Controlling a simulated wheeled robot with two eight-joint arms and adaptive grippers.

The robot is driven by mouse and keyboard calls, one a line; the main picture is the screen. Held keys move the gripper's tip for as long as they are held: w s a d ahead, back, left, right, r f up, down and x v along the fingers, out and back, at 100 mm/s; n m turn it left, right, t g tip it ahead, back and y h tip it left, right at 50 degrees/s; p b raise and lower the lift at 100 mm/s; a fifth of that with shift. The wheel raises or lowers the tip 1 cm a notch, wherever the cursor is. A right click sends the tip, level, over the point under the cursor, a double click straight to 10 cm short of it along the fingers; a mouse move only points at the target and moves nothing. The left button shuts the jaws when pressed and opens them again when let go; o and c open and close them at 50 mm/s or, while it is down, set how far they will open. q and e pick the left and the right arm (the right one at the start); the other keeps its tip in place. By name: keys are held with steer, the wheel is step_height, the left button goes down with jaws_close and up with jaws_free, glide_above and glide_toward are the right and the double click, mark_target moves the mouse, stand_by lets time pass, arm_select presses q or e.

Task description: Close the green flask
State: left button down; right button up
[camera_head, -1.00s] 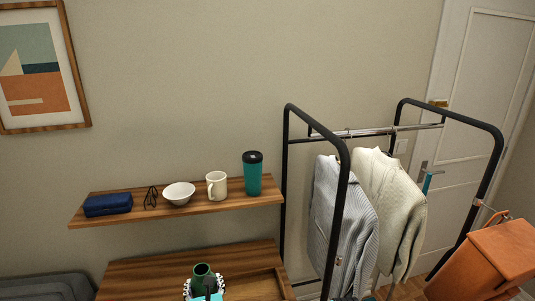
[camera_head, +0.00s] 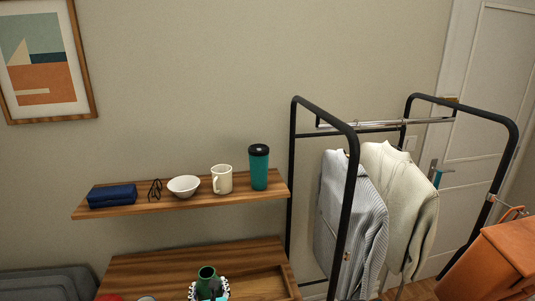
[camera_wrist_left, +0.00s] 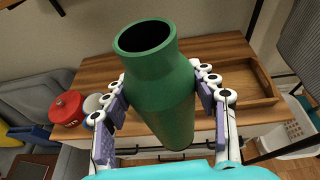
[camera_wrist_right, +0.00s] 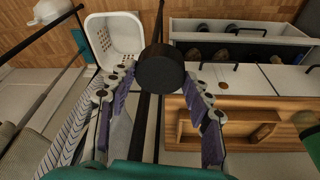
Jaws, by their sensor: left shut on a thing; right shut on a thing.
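The green flask (camera_wrist_left: 165,85) is in my left gripper (camera_wrist_left: 160,88), its fingers shut on both sides of the body. Its mouth is open and uncovered, tilted toward the top of the left wrist view. The flask also shows at the bottom of the head view (camera_head: 206,277), with part of my left gripper around it. A dark round cap (camera_wrist_right: 160,68) is between the fingertips of my right gripper (camera_wrist_right: 158,80), which is shut on it. The green flask's edge (camera_wrist_right: 309,140) shows at the right of the right wrist view, apart from the cap. My right gripper does not show in the head view.
A wooden desk (camera_head: 150,272) with a tray compartment lies below a wall shelf (camera_head: 150,210) holding a blue case, glasses, bowl, mug and teal tumbler. A clothes rack (camera_head: 352,180) stands right. A red container (camera_wrist_left: 66,106) is on the desk's left. A white basket (camera_wrist_right: 115,38) is nearby.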

arm_select(q)
steer(key=s+d+r+m+h, duration=0.2)
steer(key=s+d+m+h, duration=0.2)
steer(key=d, duration=0.6)
steer(key=shift+s+r+m+t+h, duration=0.15)
steer(key=shift+s+m+t+h, duration=0.15)
steer(key=shift+h, duration=0.4)
arm_select(e)
steer(key=w+a+r+n+g+y, duration=0.1)
steer(key=w+a+r+n, duration=0.35)
steer(key=a+r, duration=0.3)
steer(key=w+a+r+n+y, duration=0.1)
steer(key=w+a+r+n, duration=0.4)
steer(key=r, duration=0.3)
steer(key=s+a+r+n+g, duration=0.1)
steer(key=s+a+r+n, duration=0.1)
steer(key=a+r+n, duration=0.1)
steer(key=s+a+r+n, duration=0.2)
steer(key=a+r, duration=0.3)
steer(key=r, duration=0.3)
steer(key=s+a+r+n+g+y, duration=0.1)
steer(key=s+a+r+n, duration=0.2)
steer(key=r, duration=0.3)
steer(key=shift+a+n+g, duration=0.3)
steer(key=shift+a+n, duration=0.55)
